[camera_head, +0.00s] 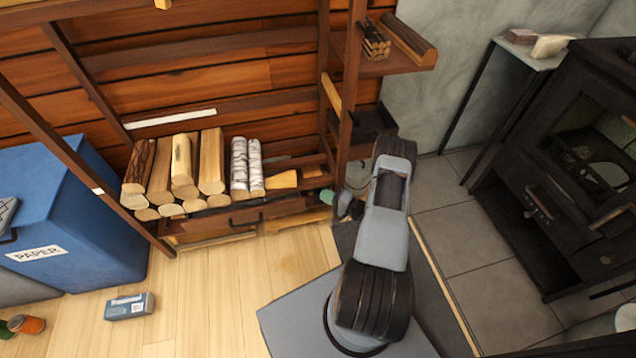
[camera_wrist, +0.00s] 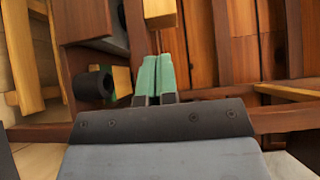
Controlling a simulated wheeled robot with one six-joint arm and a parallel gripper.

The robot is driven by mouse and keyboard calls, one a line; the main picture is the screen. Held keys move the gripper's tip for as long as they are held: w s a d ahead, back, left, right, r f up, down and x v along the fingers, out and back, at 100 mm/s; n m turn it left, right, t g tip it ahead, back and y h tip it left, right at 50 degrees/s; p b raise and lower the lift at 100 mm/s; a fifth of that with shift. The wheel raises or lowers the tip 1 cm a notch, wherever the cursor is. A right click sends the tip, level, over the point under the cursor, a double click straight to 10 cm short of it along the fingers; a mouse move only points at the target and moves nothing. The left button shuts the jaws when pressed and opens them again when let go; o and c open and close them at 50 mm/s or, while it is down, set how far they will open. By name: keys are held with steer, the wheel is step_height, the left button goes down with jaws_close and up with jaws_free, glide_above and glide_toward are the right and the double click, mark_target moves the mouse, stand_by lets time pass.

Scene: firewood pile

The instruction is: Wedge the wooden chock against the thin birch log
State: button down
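The yellow wooden chock (camera_head: 283,180) lies just right of the thinner log. I cannot tell whether they touch. My gripper (camera_head: 327,196) is right of the chock, its green fingertips pointing left toward it. In the wrist view my gripper (camera_wrist: 157,72) has its fingers together with nothing visible between them. A yellow block (camera_wrist: 160,12), apparently the chock, shows just beyond the tips. The birch logs are not recognisable there.
Several brown split logs (camera_head: 180,165) fill the shelf left of the birch. The rack's dark upright post (camera_head: 347,100) stands close to my arm. A black stove (camera_head: 570,170) is at the right and a blue paper bin (camera_head: 75,215) at the left. The wooden floor (camera_head: 210,300) is largely clear.

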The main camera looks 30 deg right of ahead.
steer(key=s+a+r+n+g+y, duration=0.1)
steer(key=a+r+n+g, duration=0.3)
steer(key=a+r+g, duration=0.45)
steer(key=s+a+r+n+g+y, duration=0.2)
steer(key=a+r+n+g, duration=0.25)
steer(key=r, duration=0.65)
steer(key=s+a+r+n+h, duration=0.2)
steer(key=s+r+n+h, duration=0.1)
steer(key=s+r+h, duration=0.9)
steer(key=shift+s+a+r+t+h, duration=0.15)
steer(key=shift+s+r+t+h, duration=0.15)
steer(key=shift+s+r, duration=0.45)
steer(key=shift+w+r, duration=0.15)
steer(key=shift+w, duration=0.05)
steer(key=c, duration=1.8)
jaws_free()
steer(key=shift+c, duration=0.2)
